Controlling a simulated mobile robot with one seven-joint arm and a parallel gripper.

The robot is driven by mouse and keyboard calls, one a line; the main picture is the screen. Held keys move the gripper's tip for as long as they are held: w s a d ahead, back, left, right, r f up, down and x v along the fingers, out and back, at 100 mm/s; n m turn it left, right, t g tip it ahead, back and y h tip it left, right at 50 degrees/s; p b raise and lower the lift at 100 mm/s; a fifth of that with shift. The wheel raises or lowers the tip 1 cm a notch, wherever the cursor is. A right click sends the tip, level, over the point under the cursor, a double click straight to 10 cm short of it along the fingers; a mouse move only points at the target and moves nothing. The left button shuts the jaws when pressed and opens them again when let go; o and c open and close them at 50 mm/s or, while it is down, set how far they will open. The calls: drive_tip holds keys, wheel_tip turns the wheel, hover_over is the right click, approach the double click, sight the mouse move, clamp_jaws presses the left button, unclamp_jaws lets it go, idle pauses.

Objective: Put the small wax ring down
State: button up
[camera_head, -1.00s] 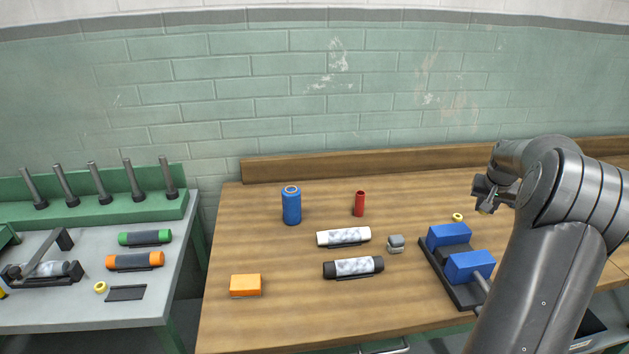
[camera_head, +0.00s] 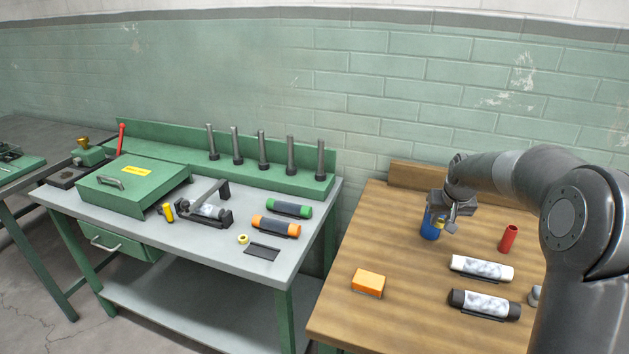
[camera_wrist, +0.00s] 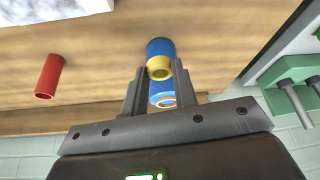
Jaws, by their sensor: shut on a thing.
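A second yellow ring (camera_head: 243,239) lies on the grey bench (camera_head: 180,250).
A red tube (camera_head: 508,238), a white roll (camera_head: 482,267), a black-ended roll (camera_head: 485,305) and an orange block (camera_head: 368,282) are on the wooden table. The grey bench at left holds a green box (camera_head: 130,185), upright pegs (camera_head: 262,152) and orange (camera_head: 276,226) and green (camera_head: 289,208) rolls.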

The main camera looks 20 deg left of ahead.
drive_tip(key=s+a+n+y, duration=0.1)
drive_tip(key=s+a+n, duration=0.35)
drive_tip(key=a, duration=1.35)
drive_tip(key=n+g+y, duration=0.1)
drive_tip(key=n, duration=0.1)
hover_over(264, 266)
drive_tip(key=d, duration=0.2)
drive_tip(key=f, duration=0.7)
drive_tip(key=shift+s+a+f, duration=0.2)
drive_tip(key=shift+s+a, duration=0.05)
drive_tip(key=shift+s, duration=0.15)
drive_tip(key=shift+a+f, duration=0.25)
drive_tip(key=shift+f, duration=1.9)
drive_tip(key=o, duration=0.9)
drive_tip(key=shift+f, duration=0.15)
drive_tip(key=shift+o, duration=0.2)
